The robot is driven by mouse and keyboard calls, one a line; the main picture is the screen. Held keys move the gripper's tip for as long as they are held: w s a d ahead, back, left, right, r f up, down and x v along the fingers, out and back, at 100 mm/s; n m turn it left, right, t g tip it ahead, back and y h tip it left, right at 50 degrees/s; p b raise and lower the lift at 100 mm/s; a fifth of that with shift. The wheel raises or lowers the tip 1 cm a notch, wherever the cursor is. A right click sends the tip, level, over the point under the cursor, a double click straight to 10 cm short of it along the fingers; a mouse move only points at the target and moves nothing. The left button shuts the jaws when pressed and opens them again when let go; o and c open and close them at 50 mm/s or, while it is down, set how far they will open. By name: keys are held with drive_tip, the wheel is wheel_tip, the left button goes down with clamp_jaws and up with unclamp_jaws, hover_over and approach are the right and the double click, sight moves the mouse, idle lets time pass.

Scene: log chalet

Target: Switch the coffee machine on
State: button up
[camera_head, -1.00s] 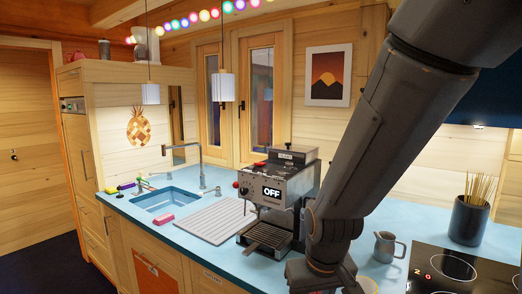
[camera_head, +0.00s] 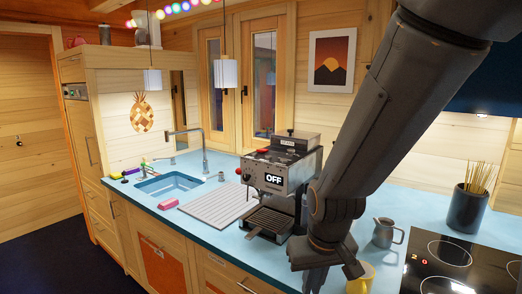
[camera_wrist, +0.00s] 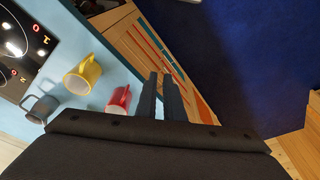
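The coffee machine (camera_head: 283,166), a silver and black box with a dark drip tray, stands on the blue counter left of my arm. Its front display (camera_head: 273,180) reads OFF. A small dark knob shows on the front, left of the display. My gripper (camera_head: 318,280) points down, in front and to the right of the machine, apart from it. In the wrist view the two dark fingers (camera_wrist: 160,76) lie close together with nothing seen between them. The machine is not in the wrist view. My arm covers the counter just right of the machine.
A yellow mug (camera_head: 361,278) and a grey jug (camera_head: 385,233) stand right of my gripper, near the hob (camera_head: 455,262). A red mug (camera_wrist: 119,99) is close to the fingers in the wrist view. A ribbed drainer (camera_head: 218,207) and sink (camera_head: 170,186) lie left of the machine.

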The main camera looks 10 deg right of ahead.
drive_tip(key=shift+g, duration=0.6)
drive_tip(key=f+b, duration=0.3)
drive_tip(key=f, duration=0.1)
drive_tip(key=f+b, duration=0.4)
drive_tip(key=w+f+b, duration=0.1)
drive_tip(key=f+b, duration=0.3)
drive_tip(key=f, duration=0.1)
clamp_jaws()
drive_tip(key=shift+a, duration=0.1)
